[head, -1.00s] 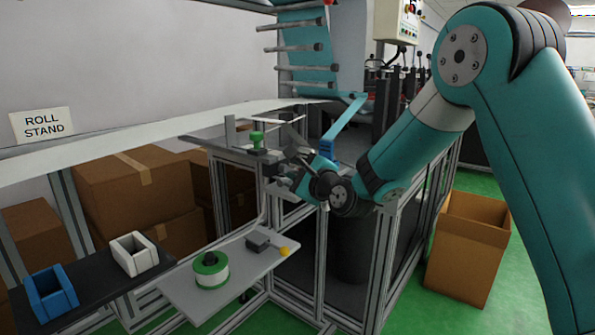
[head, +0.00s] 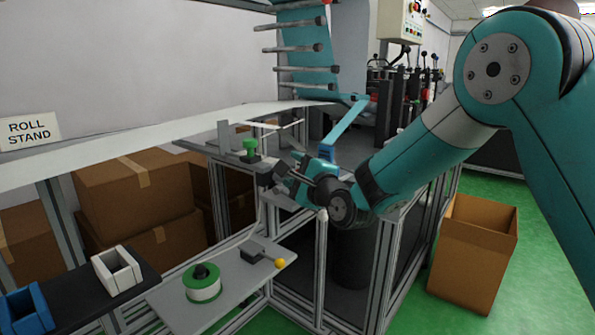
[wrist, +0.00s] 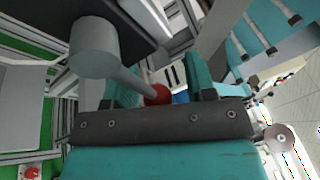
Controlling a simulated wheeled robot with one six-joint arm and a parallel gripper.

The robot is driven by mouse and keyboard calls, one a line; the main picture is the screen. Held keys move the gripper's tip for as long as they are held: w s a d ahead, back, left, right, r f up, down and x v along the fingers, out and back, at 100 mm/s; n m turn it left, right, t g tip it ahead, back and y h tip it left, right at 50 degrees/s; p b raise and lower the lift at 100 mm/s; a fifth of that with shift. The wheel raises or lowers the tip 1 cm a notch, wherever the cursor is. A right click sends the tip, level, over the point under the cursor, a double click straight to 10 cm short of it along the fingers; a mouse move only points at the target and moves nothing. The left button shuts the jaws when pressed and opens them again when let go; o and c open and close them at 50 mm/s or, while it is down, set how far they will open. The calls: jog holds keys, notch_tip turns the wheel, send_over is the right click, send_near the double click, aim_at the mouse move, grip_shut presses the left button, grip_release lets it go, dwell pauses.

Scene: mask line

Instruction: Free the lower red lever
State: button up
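The red lever shows in the wrist view as a grey shaft running from a grey cylinder (wrist: 95,48) to a red ball knob (wrist: 157,94). My gripper (wrist: 162,75) has its two teal fingers apart, one on each side of the knob. The knob appears to lie in the gap close to the palm; I cannot tell whether either finger touches it. In the head view my gripper (head: 284,177) is beside the stand's plate, below and right of a green knob (head: 250,147). The red knob is hidden there behind my gripper.
A blue part (head: 327,152) on a teal strip is close behind my gripper. A lower shelf (head: 222,299) holds a green-and-white roll (head: 202,283) and a yellow-knobbed lever (head: 280,263). White (head: 118,271) and blue (head: 25,309) holders stand left. An open carton (head: 475,254) stands right.

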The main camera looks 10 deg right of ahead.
jog(key=b+v, duration=0.7)
jog(key=v, duration=1)
jog(key=shift+s+b, duration=0.2)
jog(key=shift+b, duration=0.1)
